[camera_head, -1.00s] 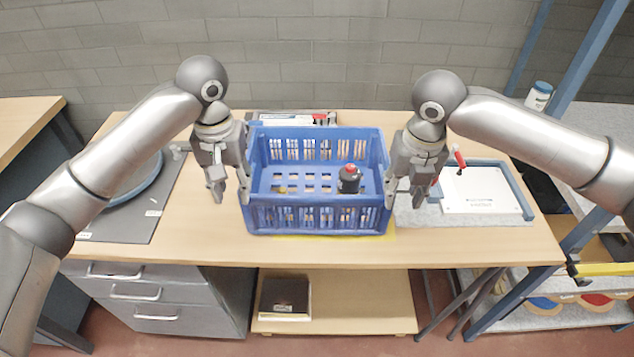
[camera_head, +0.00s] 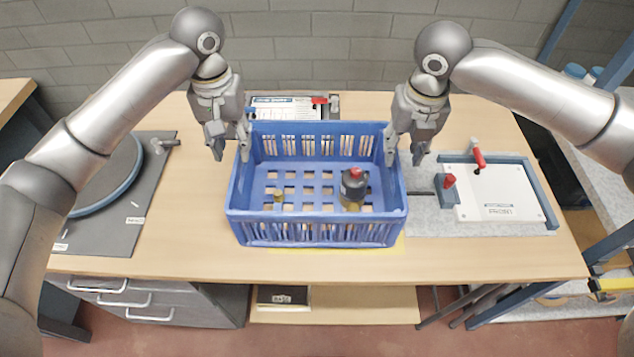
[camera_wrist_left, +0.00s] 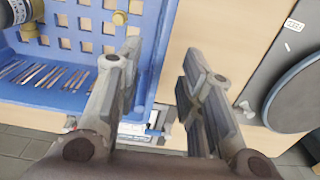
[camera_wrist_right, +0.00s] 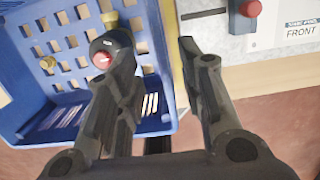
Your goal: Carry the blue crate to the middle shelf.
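The blue crate (camera_head: 315,232) stands on the wooden table in the head view. Inside are a dark bottle with a red cap (camera_head: 353,185) and a small brass-coloured piece (camera_head: 279,196). My left gripper (camera_head: 230,152) is open at the crate's left wall near the back. In the left wrist view (camera_wrist_left: 160,58) that wall's rim lies between the parted fingers. My right gripper (camera_head: 405,158) is open at the right wall near the back; its fingers also straddle the rim in the right wrist view (camera_wrist_right: 157,50). The shelf rack (camera_head: 600,262) is partly visible at right; I cannot tell which level is the middle.
A white panel marked FRONT (camera_head: 495,192) with red clamps lies right of the crate. A dark plate with a round disc (camera_head: 105,175) lies left. A printed sheet (camera_head: 285,108) lies behind the crate. Some bare table (camera_head: 190,225) shows left of the crate.

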